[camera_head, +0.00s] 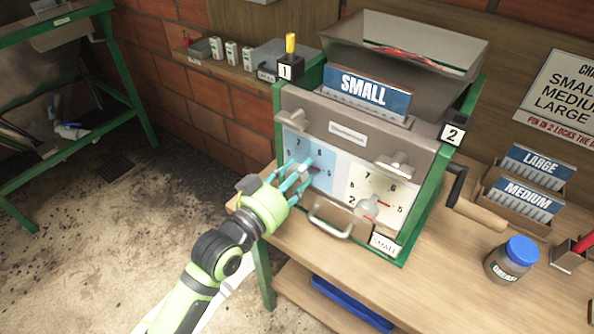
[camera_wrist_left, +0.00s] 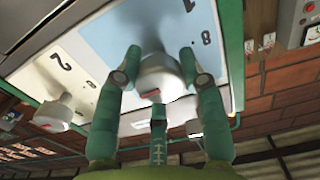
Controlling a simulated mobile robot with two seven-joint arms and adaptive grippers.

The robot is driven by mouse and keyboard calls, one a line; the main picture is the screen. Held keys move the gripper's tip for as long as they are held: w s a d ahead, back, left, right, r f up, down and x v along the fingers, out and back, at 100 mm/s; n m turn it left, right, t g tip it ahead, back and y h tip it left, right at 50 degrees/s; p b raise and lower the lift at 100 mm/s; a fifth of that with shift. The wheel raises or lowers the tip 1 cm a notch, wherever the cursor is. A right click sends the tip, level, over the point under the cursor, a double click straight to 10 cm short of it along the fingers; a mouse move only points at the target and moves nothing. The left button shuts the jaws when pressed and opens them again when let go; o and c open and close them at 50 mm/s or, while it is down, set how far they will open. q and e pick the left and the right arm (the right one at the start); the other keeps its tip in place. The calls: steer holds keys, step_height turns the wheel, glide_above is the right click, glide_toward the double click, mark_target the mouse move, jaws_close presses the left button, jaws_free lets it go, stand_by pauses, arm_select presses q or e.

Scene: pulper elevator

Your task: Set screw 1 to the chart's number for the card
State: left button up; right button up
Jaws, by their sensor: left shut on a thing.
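The machine's left blue dial (camera_head: 317,156) carries the screw 1 knob (camera_wrist_left: 160,75), between the fingers of my left gripper (camera_head: 303,172). The gripper is shut on this knob, and its fingers hide part of the knob in the head view. A red mark by it seems to face right, near the 5; the exact setting is hard to read. The right cream dial has its own knob (camera_head: 367,208), with a red pointer towards 5. A blue SMALL card (camera_head: 363,88) stands on the machine. The wall chart (camera_head: 562,92) lists SMALL, MEDIUM and LARGE; its numbers are outside the picture.
A yellow pin (camera_head: 290,43) stands in block 1 (camera_head: 288,68); block 2 (camera_head: 453,132) shows no pin. LARGE (camera_head: 541,163) and MEDIUM (camera_head: 527,197) cards are in holders at right. A crank handle (camera_head: 480,212), a handle (camera_head: 330,222) and a blue-lidded jar (camera_head: 511,260) are nearby.

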arm_select(q)
steer(key=r+n+p, duration=0.1)
steer(key=n+p, duration=0.1)
steer(key=shift+w+a+r+n, duration=0.1)
steer(key=shift+w+r+n, duration=0.05)
steer(key=shift+n, duration=0.25)
steer(key=n+p, duration=0.1)
steer(key=n, duration=0.1)
steer(key=shift+n+p, duration=0.3)
steer(key=shift+n, duration=0.1)
steer(key=n+p, duration=0.1)
steer(key=n, duration=0.2)
steer(key=shift+w, duration=0.1)
steer(key=shift+a+n+p, duration=0.1)
steer(key=shift+n+p, duration=0.4)
steer(key=shift+n, duration=0.9)
steer(key=o, duration=1.2)
steer(key=shift+c, duration=0.2)
steer(key=shift+f, duration=0.4)
